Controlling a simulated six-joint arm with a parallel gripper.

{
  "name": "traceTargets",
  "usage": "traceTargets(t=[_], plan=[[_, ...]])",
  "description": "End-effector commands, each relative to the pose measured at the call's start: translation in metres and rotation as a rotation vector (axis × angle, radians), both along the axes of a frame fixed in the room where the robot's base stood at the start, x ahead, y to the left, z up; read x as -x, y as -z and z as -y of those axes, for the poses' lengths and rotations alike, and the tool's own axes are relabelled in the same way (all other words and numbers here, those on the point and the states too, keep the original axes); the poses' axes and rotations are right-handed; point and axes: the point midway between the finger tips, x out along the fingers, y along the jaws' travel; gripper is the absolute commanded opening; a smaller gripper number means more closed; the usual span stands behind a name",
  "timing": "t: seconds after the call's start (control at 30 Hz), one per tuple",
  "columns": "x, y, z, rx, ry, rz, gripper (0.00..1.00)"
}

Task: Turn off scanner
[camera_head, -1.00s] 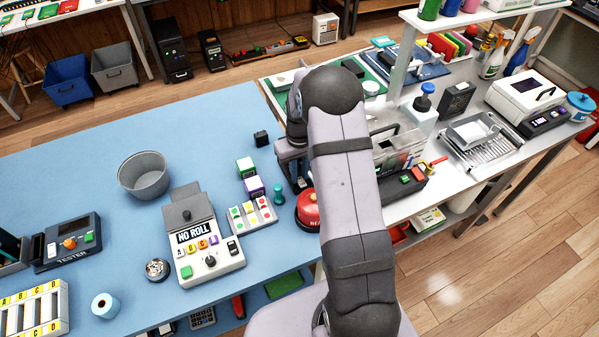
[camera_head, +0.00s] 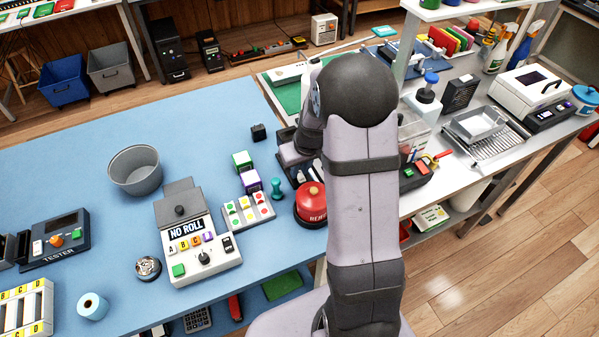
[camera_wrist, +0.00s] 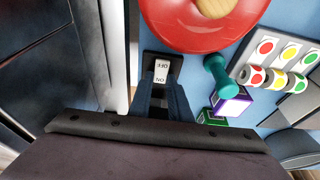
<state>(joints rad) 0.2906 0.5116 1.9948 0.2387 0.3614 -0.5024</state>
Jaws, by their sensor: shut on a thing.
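In the wrist view a small black switch box with a white rocker (camera_wrist: 162,71) lettered OFF and ON, upside down, lies just beyond my fingertips. My gripper (camera_wrist: 164,92) has its dark fingers close together at the near edge of this switch, shut on it as far as I can see. The exact contact is partly hidden by the fingers. In the head view my arm covers most of this spot, and I cannot make out the switch or the scanner's whole body there.
A red domed button (camera_head: 311,202), also in the wrist view (camera_wrist: 195,22), stands close by. A teal stamp (camera_head: 277,188), a purple-and-white cube (camera_head: 250,181) and a sticker tray (camera_head: 247,212) are near. The NO ROLL device (camera_head: 197,245) is left.

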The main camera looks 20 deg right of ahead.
Motion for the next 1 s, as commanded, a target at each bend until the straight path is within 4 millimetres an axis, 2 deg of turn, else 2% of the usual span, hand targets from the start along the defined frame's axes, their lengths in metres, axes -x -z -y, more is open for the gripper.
traceTargets(t=[0.23,0.27,0.33,0.73,1.0], plan=[[-0.001,-0.001,0.0,0.001,0.0,0.003,0.0],[-0.001,-0.001,0.0,0.001,0.0,0.003,0.2],[-0.001,-0.001,0.0,0.001,0.0,0.002,0.36],[0.0,-0.004,0.0,0.0,0.0,0.001,0.36],[0.007,-0.029,0.0,0.002,0.0,0.005,0.36]])
